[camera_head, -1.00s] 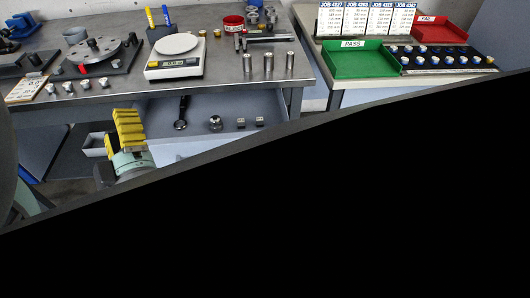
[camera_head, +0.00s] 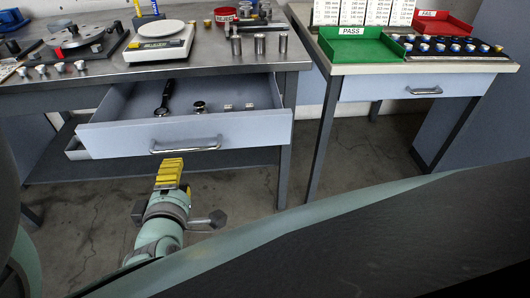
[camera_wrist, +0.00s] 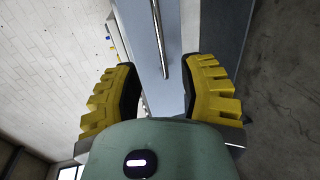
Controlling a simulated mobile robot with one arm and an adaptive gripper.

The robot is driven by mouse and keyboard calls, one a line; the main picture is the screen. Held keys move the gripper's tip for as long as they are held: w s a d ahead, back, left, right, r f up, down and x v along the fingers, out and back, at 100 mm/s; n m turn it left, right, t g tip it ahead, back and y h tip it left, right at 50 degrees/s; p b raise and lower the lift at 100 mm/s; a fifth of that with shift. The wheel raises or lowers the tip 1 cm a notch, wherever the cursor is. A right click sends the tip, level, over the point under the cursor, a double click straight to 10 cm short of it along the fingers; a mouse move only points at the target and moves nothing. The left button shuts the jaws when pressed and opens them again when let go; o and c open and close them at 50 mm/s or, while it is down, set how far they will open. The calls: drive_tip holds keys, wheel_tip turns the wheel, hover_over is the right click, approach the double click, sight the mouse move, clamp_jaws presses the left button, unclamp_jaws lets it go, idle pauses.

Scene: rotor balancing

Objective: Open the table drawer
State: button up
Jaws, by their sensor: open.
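The table drawer (camera_head: 232,132) is pulled out from under the left workbench, and its inside shows. Its front has a silver bar handle (camera_head: 186,146). In the wrist view the handle (camera_wrist: 160,40) runs up between the two fingers, ahead of their tips. My gripper (camera_head: 170,168) has yellow ridged fingers and is just below and in front of the handle. In the wrist view my gripper (camera_wrist: 163,75) is open, with nothing between its pads; the handle looks apart from them. Inside the drawer lie a black-handled tool (camera_head: 164,98), a round metal piece (camera_head: 199,107) and small blocks (camera_head: 238,107).
A scale (camera_head: 158,45), a rotor stand (camera_head: 75,45) and metal cylinders (camera_head: 260,44) stand on the workbench. A second table on the right has a shut drawer (camera_head: 425,87), a green PASS tray (camera_head: 362,50) and a red FAIL tray (camera_head: 442,27). Floor between the tables is clear.

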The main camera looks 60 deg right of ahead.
sight(185, 151)
drive_tip(key=x, duration=1)
drive_tip(key=shift+w+d, duration=0.25)
drive_tip(key=shift+w, duration=0.1)
clamp_jaws()
idle(0.3)
